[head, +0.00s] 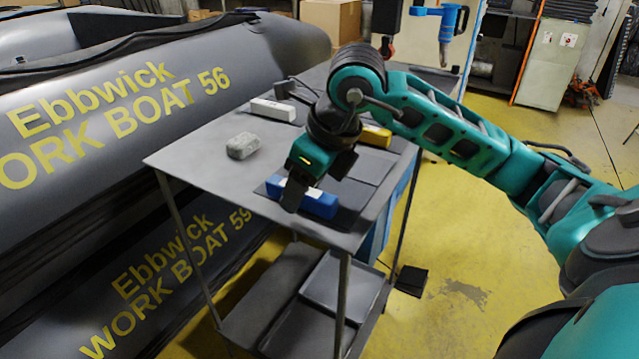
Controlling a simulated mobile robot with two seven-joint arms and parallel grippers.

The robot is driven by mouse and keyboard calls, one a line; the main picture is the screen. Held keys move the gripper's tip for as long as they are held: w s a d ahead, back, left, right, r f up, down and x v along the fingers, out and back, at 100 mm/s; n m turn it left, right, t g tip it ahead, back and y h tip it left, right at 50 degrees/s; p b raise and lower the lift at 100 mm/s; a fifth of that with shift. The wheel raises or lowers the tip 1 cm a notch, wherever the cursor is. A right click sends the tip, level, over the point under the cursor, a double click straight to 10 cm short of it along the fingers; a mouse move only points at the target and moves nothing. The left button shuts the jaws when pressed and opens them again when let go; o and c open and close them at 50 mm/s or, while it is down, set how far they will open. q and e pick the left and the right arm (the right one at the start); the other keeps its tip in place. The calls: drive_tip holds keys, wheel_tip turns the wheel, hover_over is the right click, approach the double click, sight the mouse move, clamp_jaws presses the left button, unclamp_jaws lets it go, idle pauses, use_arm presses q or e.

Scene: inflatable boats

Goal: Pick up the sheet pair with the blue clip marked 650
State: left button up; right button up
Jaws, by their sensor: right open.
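A blue clip (319,204) lies near the front edge of the grey cart top, on a dark sheet pair (348,217). No number can be read on the clip, though a pale patch shows on it. My right gripper (312,185) is open and points down at the clip, with one dark finger in front of it in the picture. The gripper hides part of the clip and sheets. I cannot tell whether a finger touches the clip. My left gripper is not in view.
A white clip (272,109) and a yellow clip (376,136) lie on dark sheets farther back on the cart top (200,158). A grey block (242,146) sits at left. Grey inflatable boats (130,90) stand close on the left. Yellow floor (455,260) is open at right.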

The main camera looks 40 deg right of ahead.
drive_tip(key=shift+f, duration=0.2)
clamp_jaws()
idle(0.4)
drive_tip(key=shift+w+r, duration=0.1)
